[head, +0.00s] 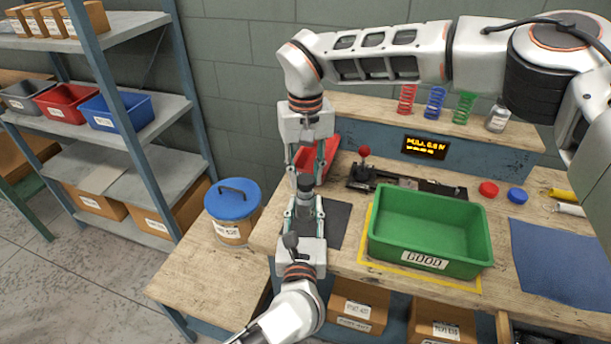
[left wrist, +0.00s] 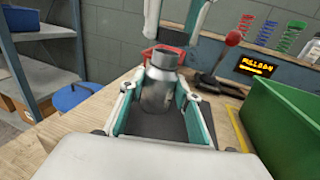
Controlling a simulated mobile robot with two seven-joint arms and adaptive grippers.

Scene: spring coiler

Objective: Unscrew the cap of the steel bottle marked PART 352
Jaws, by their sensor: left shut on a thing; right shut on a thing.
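The steel bottle (left wrist: 157,92) stands upright between the fingers of my left gripper (head: 304,208), which is shut on it over the dark mat. A dark grey cap (left wrist: 162,57) sits on top of the bottle; it also shows in the head view (head: 305,182). My right gripper (head: 306,176) points straight down from above and is shut on the cap. The bottle is mostly hidden by the left gripper in the head view. No marking on it can be read.
A green GOOD bin (head: 425,263) stands just right of the bottle. Behind are a red bin (head: 318,158) and a fixture with a red-knobbed lever (head: 364,152). A blue-lidded tub (head: 233,200) stands to the left. A blue mat (head: 565,265) lies clear at right.

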